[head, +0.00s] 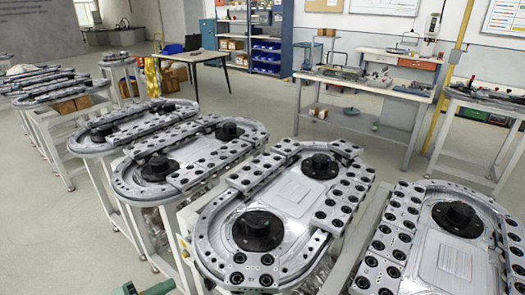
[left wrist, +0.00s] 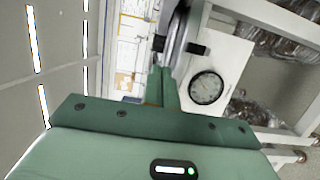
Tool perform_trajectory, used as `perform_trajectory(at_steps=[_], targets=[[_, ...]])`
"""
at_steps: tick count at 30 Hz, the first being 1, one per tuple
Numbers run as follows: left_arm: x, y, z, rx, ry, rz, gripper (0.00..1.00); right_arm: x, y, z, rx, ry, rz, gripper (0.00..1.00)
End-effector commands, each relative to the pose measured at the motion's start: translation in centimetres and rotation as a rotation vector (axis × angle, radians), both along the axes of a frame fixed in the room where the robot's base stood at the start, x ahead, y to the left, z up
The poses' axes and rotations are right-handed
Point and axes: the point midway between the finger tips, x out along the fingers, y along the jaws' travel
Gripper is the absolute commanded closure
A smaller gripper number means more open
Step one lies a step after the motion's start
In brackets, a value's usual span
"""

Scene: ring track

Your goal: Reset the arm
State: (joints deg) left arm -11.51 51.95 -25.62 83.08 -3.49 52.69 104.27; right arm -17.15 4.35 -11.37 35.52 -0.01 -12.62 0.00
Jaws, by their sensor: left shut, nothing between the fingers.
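In the head view only a small green part of my left gripper (head: 146,288) shows at the bottom edge, low beside the ring track tables. In the left wrist view the green fingers of my left gripper (left wrist: 163,80) are together, with nothing held between them. A pale table frame with a round dark dial (left wrist: 206,88) is beyond the fingers. My right gripper is in neither view.
A grey oval ring track (head: 290,190) on a stand fills the near middle, with another track (head: 455,260) at right and more at left. A workbench (head: 365,85) stands behind. Grey floor (head: 60,240) is open at lower left.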

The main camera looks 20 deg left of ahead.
Motion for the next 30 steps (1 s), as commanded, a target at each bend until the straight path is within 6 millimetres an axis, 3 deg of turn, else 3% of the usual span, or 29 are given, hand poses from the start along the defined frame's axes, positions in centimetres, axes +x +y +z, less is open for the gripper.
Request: perform_trajectory(at_steps=[5, 8, 11, 12, 14, 15, 17, 20, 21, 24, 27, 30], targets=[[0.2, 0.2, -0.9, 0.186, -0.083, 0.009, 1.00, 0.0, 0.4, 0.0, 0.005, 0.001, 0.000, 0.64], [0.3, 3.1, -4.7, 0.590, -0.163, 0.036, 1.00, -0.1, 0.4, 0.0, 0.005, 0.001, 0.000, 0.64], [-1.3, 7.8, -11.9, 1.116, -0.167, 0.027, 1.00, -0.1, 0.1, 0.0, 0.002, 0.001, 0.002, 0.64], [-2.8, 9.2, -15.1, 1.299, -0.136, -0.009, 1.00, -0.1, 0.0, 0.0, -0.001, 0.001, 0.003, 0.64], [-5.7, 10.8, -19.6, 1.528, -0.070, -0.101, 1.00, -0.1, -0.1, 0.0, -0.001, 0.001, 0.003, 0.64], [-8.2, 11.2, -22.5, 1.647, -0.018, -0.183, 1.00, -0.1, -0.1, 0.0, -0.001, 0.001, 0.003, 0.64], [-12.2, 11.2, -26.3, 1.776, 0.063, -0.325, 1.00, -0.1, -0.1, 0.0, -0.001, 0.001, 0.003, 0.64], [-19.6, 9.2, -31.5, 1.873, 0.189, -0.579, 1.00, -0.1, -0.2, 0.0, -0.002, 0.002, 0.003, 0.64], [-22.6, 7.8, -33.2, 1.876, 0.234, -0.674, 1.00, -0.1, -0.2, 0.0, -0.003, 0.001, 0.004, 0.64], [-29.1, 3.3, -36.1, 1.821, 0.328, -0.846, 1.00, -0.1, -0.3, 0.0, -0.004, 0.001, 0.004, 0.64], [-33.4, -1.6, -37.5, 1.727, 0.401, -0.902, 1.00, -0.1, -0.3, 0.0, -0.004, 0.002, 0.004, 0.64], [-35.4, -5.6, -38.0, 1.655, 0.429, -0.906, 1.00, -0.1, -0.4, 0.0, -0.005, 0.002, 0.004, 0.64]])
